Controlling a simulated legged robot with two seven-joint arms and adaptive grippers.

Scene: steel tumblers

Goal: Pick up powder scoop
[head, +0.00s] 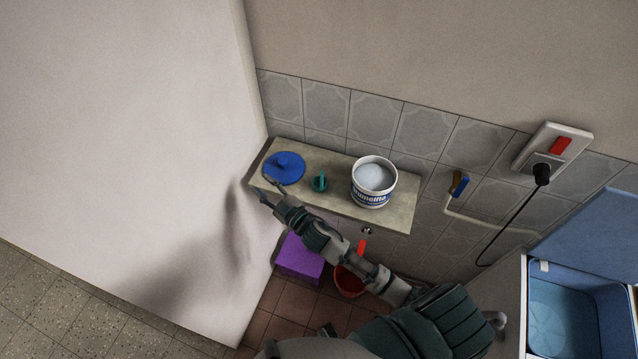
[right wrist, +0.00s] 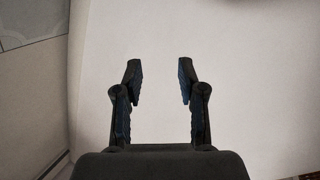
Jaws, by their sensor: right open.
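A small teal-green scoop (head: 320,181) lies on the shelf (head: 400,213), between a blue round lid (head: 284,167) and a white tub (head: 373,192) holding white powder. My right gripper (head: 268,190) is at the shelf's left front corner, left of the scoop and close to the blue lid in the picture. I cannot tell its height over the shelf. In the right wrist view, the right gripper (right wrist: 159,77) is open with nothing between its fingers and faces a plain white surface. The scoop does not show there. My left gripper is not in view.
A white wall (head: 130,130) stands close to the left of the shelf, and a tiled wall (head: 425,130) is behind it. Below are a purple box (head: 299,258), a red bucket (head: 348,284) and a tap (head: 368,231). A blue-lined washer (head: 565,310) is at right.

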